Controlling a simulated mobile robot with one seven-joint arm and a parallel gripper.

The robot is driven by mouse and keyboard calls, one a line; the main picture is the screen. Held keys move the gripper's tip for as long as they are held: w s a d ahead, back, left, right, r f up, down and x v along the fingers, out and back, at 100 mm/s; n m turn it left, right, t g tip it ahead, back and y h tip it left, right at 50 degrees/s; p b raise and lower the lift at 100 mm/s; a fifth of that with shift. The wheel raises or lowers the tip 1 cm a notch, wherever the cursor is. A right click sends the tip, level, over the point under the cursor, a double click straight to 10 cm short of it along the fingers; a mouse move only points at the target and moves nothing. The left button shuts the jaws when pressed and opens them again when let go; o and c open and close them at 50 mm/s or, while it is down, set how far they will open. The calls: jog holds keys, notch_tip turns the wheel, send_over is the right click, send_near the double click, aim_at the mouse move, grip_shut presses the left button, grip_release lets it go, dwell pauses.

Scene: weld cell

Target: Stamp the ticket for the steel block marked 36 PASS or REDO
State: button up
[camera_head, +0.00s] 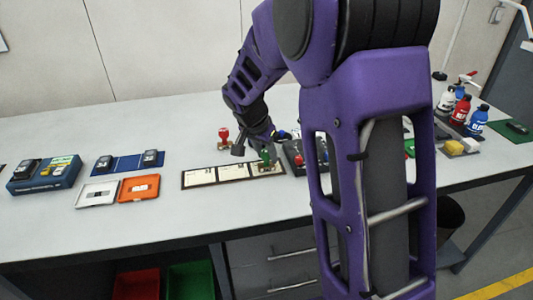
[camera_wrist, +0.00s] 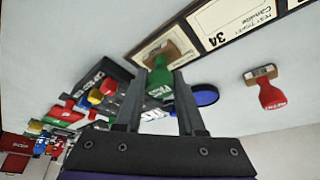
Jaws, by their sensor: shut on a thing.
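My gripper (camera_wrist: 160,100) is shut on the green stamp (camera_wrist: 160,84), whose label seems to read PASS. The stamp also shows in the head view (camera_head: 265,155), base down at the right end of the ticket strip (camera_head: 218,174). I cannot tell whether its base touches the ticket there. A ticket marked 34 (camera_wrist: 236,20) lies beside it; the number on the ticket under the stamp is hidden. The red stamp (camera_wrist: 271,95) stands behind the strip, also in the head view (camera_head: 223,136). No block marked 36 is readable.
An orange tray (camera_head: 125,196) holds a small piece. A white tray (camera_head: 82,199) stands beside it. Dark blocks sit on a blue mat (camera_head: 128,164); a blue box (camera_head: 45,184) is further left. Bottles (camera_head: 460,110) stand right. The table front is clear.

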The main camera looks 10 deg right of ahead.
aim_at(266, 151)
jog(key=shift+s+f, duration=0.1)
jog(key=shift+r+p, duration=2)
jog(key=shift+r, duration=1.6)
